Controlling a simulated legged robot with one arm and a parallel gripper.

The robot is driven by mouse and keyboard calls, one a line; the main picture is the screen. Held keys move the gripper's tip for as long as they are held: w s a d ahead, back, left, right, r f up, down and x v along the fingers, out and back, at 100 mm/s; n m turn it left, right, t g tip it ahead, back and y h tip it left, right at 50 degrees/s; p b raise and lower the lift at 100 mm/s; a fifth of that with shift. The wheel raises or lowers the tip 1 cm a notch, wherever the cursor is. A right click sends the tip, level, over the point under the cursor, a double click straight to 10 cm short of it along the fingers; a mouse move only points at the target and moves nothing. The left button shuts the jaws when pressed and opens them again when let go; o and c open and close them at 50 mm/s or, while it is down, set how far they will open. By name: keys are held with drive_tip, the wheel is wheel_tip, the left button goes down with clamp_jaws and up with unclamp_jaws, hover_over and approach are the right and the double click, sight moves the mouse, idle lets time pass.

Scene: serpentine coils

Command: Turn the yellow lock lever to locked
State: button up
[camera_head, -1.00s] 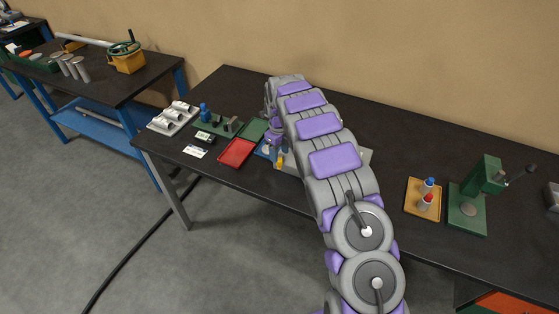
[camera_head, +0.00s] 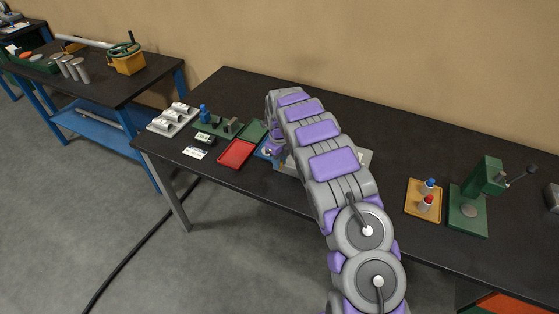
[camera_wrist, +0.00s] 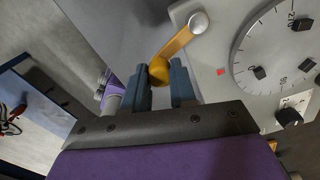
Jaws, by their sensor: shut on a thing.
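The yellow lock lever (camera_wrist: 180,42) shows in the wrist view, running from a silver pivot cap at upper right down to a rounded yellow end. My gripper (camera_wrist: 160,78) has its two blue-grey fingers on either side of that end and is shut on it. In the head view my arm covers most of this device, and the lever is hidden there. I cannot read a lock marking.
On the bench (camera_head: 410,150), a red tray (camera_head: 237,153), a green tray and small parts lie left of my arm. The bench's back strip is clear.

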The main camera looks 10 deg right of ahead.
clamp_jaws()
drive_tip(key=shift+d+n, duration=0.15)
drive_tip(key=shift+n, duration=0.15)
drive_tip(key=d+n+p, duration=0.1)
drive_tip(key=n, duration=0.2)
drive_tip(key=w+d+n+p, duration=0.1)
drive_tip(key=d+n, duration=0.1)
drive_tip(key=n, duration=0.1)
drive_tip(key=d+n+p, duration=0.1)
drive_tip(key=d+n, duration=0.1)
drive_tip(key=n, duration=0.1)
drive_tip(key=shift+w+r+n+p, duration=0.15)
drive_tip(key=shift+n+p, duration=0.15)
drive_tip(key=shift+n, duration=0.1)
drive_tip(key=shift+w+d+n, duration=0.35)
drive_tip(key=shift+d+n, duration=0.05)
drive_tip(key=shift+n, duration=0.6)
drive_tip(key=shift+w+d+n+p, duration=0.35)
drive_tip(key=shift+n+p, duration=0.1)
drive_tip(key=shift+n, duration=0.35)
